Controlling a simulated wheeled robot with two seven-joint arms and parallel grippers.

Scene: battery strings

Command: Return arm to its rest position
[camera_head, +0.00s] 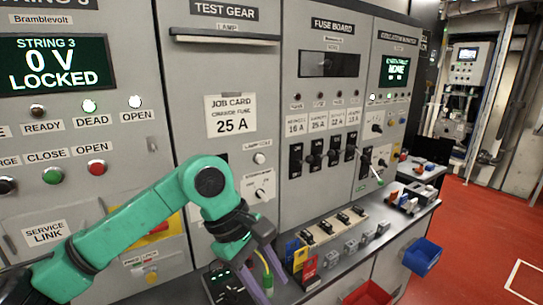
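My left arm (140,215) is teal and comes in from the lower left. It bends at an elbow in front of the panels, and its wrist points down toward the shelf. My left gripper (271,287) has two purple fingers that stand apart, so it looks open. A yellow-green lead or plug (267,281) shows between the fingers; I cannot tell whether they touch it. A dark device with small lit marks (228,288) sits just left of the fingers. My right arm and gripper are not in view.
Panels stand close behind the arm, with a screen (52,65) reading "STRING 3 0 V LOCKED" and a job card (231,115) reading 25 A. The shelf (322,277) holds fuses and coloured blocks. A blue bin (422,257) and red bin (368,295) are at lower right; the red floor (475,225) is open.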

